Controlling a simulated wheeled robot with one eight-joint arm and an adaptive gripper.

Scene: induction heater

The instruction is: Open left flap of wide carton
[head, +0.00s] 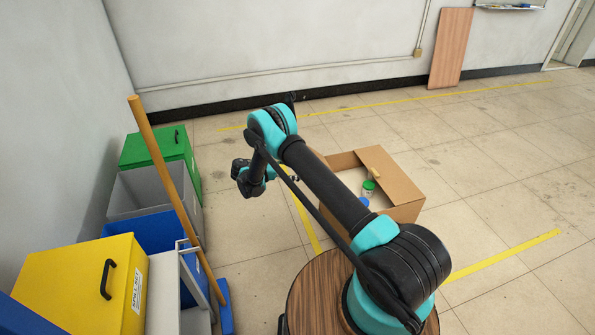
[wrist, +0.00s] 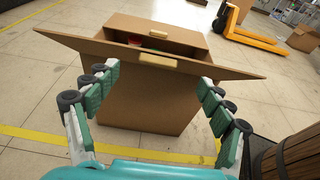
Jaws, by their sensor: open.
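The wide carton (head: 405,212) stands on the floor in the head view, partly behind my arm, with its top at least partly open. The wrist view shows its brown side wall (wrist: 145,100) ahead. The near flap (wrist: 105,50) slants out from the rim towards my gripper and bears a pale tab (wrist: 157,60). A second pale tab (wrist: 155,34) shows farther back across the opening. My gripper (wrist: 158,78) is open and empty, its fingers spread either side of the near tab. I cannot tell whether they touch the flap. In the head view my arm hides part of the carton's left side.
A green-lidded jar (head: 368,186) and a blue item (head: 364,202) are inside the carton. Coloured bins, including a yellow one (head: 85,285), and a broom (head: 175,200) line the left wall. A yellow pallet jack (wrist: 255,35) stands beyond. Floor right of the carton is clear.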

